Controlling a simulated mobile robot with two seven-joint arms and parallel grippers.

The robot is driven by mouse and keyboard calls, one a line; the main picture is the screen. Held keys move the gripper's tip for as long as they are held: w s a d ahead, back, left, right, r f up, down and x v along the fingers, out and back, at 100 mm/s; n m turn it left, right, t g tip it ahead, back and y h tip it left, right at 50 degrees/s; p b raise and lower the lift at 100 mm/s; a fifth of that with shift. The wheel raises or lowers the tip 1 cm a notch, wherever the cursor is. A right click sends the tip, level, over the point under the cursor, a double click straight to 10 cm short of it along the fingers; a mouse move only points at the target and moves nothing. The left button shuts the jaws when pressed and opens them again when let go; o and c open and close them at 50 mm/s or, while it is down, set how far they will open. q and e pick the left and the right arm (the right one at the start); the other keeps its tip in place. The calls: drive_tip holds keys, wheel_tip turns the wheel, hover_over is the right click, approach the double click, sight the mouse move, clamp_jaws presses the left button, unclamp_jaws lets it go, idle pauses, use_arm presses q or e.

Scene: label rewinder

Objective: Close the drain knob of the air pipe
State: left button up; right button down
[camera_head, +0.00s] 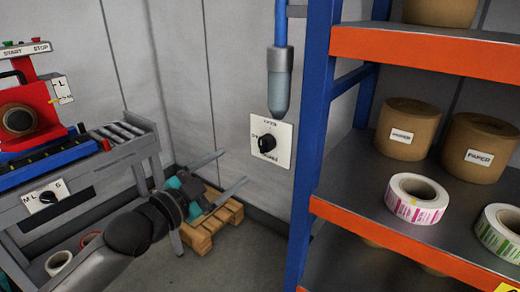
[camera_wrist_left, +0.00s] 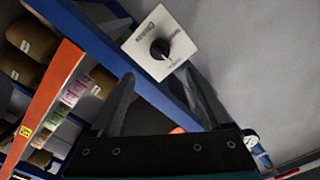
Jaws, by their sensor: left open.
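The black drain knob (camera_head: 267,143) sits on a white square label plate (camera_head: 284,157) on the grey wall, just below the grey end (camera_head: 279,82) of the blue air pipe (camera_head: 281,25). My left gripper (camera_head: 234,167) is open and empty, to the left of the plate and slightly lower, apart from the knob. In the left wrist view the knob (camera_wrist_left: 160,49) shows beyond the fingertips, roughly between the two fingers of my left gripper (camera_wrist_left: 159,73). The lettering on the plate is too small to read surely. My right gripper is in neither view.
A blue and orange shelf rack (camera_head: 313,130) stands close on the right, with brown rolls (camera_head: 408,121) and label rolls (camera_head: 416,198). The label rewinder (camera_head: 28,120) stands on the left. A wooden pallet (camera_head: 215,222) lies on the floor below my left gripper.

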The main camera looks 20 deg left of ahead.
sight(261, 147)
use_arm(q)
drive_tip(key=b+x, duration=0.1)
drive_tip(key=x, duration=0.8)
drive_tip(key=shift+w+d+b, duration=0.15)
drive_tip(key=shift+w+b, duration=0.15)
drive_tip(key=shift+w, duration=0.05)
drive_tip(key=shift+x, duration=0.95)
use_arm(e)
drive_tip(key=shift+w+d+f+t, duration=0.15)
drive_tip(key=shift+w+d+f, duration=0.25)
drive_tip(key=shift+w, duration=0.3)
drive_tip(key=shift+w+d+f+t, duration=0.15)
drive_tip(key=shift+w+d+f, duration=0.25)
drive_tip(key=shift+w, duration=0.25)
use_arm(q)
clamp_jaws()
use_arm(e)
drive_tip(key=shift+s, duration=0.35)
